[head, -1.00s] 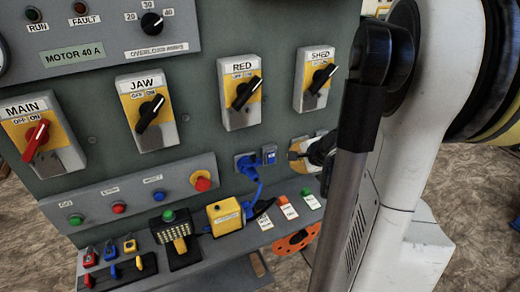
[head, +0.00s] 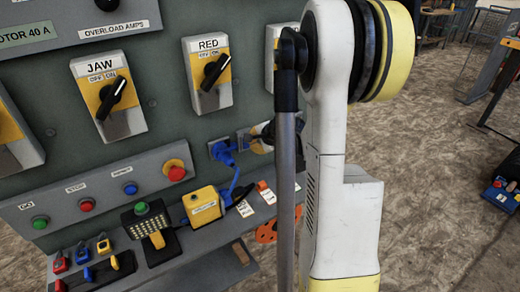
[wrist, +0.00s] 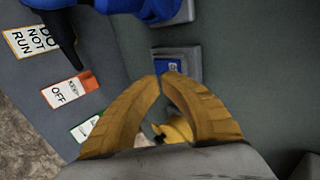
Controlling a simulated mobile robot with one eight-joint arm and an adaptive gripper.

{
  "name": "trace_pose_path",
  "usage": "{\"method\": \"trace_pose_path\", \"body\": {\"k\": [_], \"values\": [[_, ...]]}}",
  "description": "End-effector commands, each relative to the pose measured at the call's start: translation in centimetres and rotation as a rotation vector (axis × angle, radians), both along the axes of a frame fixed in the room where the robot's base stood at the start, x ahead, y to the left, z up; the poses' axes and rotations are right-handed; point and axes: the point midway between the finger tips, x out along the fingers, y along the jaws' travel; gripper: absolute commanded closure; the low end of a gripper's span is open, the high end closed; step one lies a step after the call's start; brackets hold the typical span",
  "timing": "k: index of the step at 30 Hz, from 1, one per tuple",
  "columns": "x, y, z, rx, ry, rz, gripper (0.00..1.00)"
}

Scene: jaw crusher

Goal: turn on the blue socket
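In the wrist view, the blue socket (wrist: 145,6) with its blue plug is at the top edge, partly cut off. Its small blue rocker switch (wrist: 170,64) sits in a grey box just beyond my fingertips. My gripper (wrist: 163,77) is shut, its two tan fingers meeting at the tips with nothing between the tips. The tips overlap the switch's near edge in this view; I cannot tell whether they touch it. In the head view, the blue socket (head: 220,152) is low on the panel with a blue cord hanging from it. My gripper cannot be made out clearly there.
A yellow fitting (wrist: 180,127) shows between my fingers. Tags, including a white OFF tag (wrist: 60,92), lie along the ledge at left. In the head view, the RED switch (head: 210,72) is above the socket and a yellow box (head: 203,206) stands below it.

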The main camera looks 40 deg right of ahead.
Motion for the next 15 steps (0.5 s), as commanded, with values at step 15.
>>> {"method": "trace_pose_path", "body": {"k": [15], "values": [[1.44, -0.36, -0.15, 0.0, 0.0, 0.0, 1.0]]}}
